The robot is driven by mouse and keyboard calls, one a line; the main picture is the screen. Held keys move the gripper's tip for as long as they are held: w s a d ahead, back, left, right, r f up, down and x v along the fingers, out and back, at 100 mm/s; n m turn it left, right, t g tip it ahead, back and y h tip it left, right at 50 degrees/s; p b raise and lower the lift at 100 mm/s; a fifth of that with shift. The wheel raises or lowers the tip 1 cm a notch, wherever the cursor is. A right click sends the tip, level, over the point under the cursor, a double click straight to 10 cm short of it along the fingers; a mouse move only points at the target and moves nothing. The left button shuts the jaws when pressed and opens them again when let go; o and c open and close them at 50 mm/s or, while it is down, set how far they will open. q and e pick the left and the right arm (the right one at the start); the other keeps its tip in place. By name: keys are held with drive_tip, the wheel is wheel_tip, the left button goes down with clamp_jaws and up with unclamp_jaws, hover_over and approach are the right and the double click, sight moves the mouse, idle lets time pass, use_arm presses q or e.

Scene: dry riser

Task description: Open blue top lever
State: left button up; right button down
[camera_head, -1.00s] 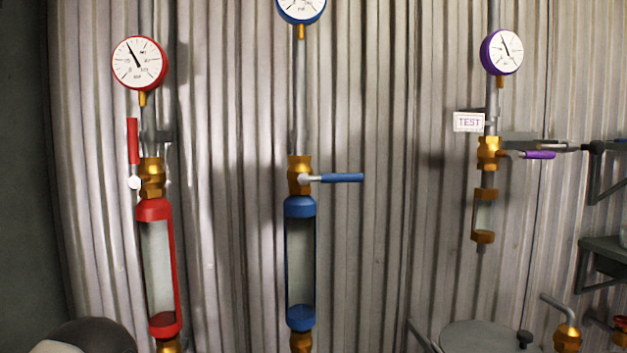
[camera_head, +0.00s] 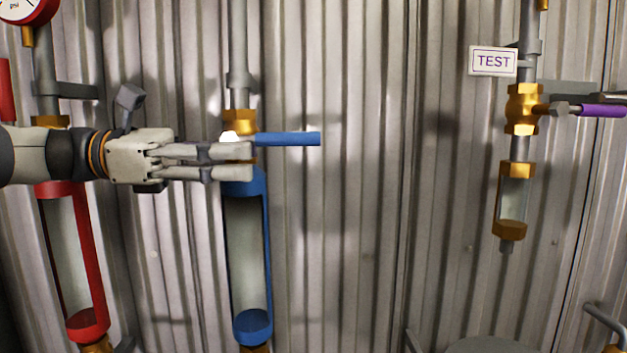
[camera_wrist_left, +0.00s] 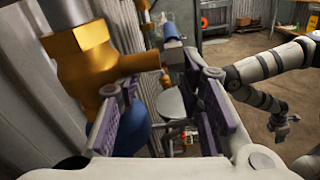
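The blue top lever (camera_head: 290,139) sticks out horizontally to the right from a brass valve (camera_head: 239,122) above the blue sight glass (camera_head: 233,255). My left gripper (camera_head: 252,162) comes in from the left, its fingers in front of the valve's lower part, just below the lever's root. In the left wrist view its two fingers (camera_wrist_left: 165,85) are apart, with nothing held between them. The brass valve (camera_wrist_left: 85,65) fills the upper left there, and the lever's blue end (camera_wrist_left: 171,31) shows beyond the fingers. Whether a finger touches the valve cannot be told.
A red sight glass (camera_head: 80,260) stands left, behind my left arm. A purple lever (camera_head: 602,110) and a TEST sign (camera_head: 492,61) are at the right. The corrugated wall right of the blue lever is clear. My right gripper (camera_wrist_left: 281,124) hangs away in the left wrist view.

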sight(286, 140)
use_arm(q)
drive_tip(key=shift+s+r, duration=0.3)
drive_tip(key=shift+r, duration=0.25)
drive_tip(key=shift+s+r, duration=0.3)
drive_tip(key=shift+r, duration=0.2)
drive_tip(key=shift+s+d+r+m, duration=0.1)
drive_tip(key=shift+s+d+m, duration=0.25)
drive_tip(key=shift+d, duration=0.45)
drive_tip(key=d, duration=0.5)
drive_tip(key=shift+w+f+p, duration=0.1)
drive_tip(key=shift+f+p, duration=0.1)
drive_tip(key=shift+p, duration=0.15)
drive_tip(key=shift+c, duration=0.3)
drive_tip(key=shift+w, duration=0.1)
clamp_jaws()
